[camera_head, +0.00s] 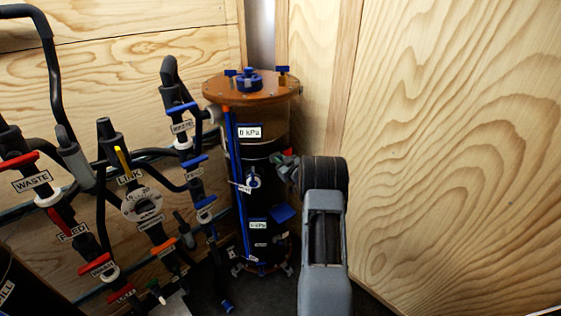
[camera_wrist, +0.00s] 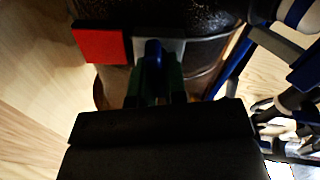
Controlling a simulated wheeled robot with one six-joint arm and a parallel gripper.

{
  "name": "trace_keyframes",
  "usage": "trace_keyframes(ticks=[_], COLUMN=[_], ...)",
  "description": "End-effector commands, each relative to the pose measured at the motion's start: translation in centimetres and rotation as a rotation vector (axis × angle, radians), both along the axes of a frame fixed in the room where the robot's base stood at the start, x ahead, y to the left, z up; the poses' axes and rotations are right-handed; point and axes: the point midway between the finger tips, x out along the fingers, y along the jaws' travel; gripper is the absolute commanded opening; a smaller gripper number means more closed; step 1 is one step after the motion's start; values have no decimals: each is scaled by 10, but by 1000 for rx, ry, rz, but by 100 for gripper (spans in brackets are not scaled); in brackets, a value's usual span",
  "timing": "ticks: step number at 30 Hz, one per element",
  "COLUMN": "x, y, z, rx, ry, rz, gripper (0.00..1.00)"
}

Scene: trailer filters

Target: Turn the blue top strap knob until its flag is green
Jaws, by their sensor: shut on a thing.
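The blue top strap knob (camera_wrist: 153,47) shows in the wrist view between my two dark green fingers, in front of a light grey bracket. My gripper (camera_wrist: 155,70) is shut on it. A square red flag (camera_wrist: 100,45) sits just left of the knob; no green shows on it. In the head view, my gripper (camera_head: 281,160) reaches the right side of the dark filter column (camera_head: 268,150) from the right.
The column has an orange lid (camera_head: 225,88) with blue fittings and kPa displays. Left of it stand black pipes with labelled valves, including a red WASTE handle (camera_head: 20,161). A blue plate (camera_head: 283,212) sits lower on the column. A plywood wall (camera_head: 450,130) stands close on the right.

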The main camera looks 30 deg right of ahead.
Motion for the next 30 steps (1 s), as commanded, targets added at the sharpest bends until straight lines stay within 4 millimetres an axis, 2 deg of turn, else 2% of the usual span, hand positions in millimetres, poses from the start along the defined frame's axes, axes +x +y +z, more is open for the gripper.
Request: trace_keyframes(ticks=[5,21,30], x=[0,0,0], y=[0,-3,-4], z=[0,1,0], rx=[42,386,498], ry=[0,1,1], rz=[0,0,0], gripper=[0,0,0])
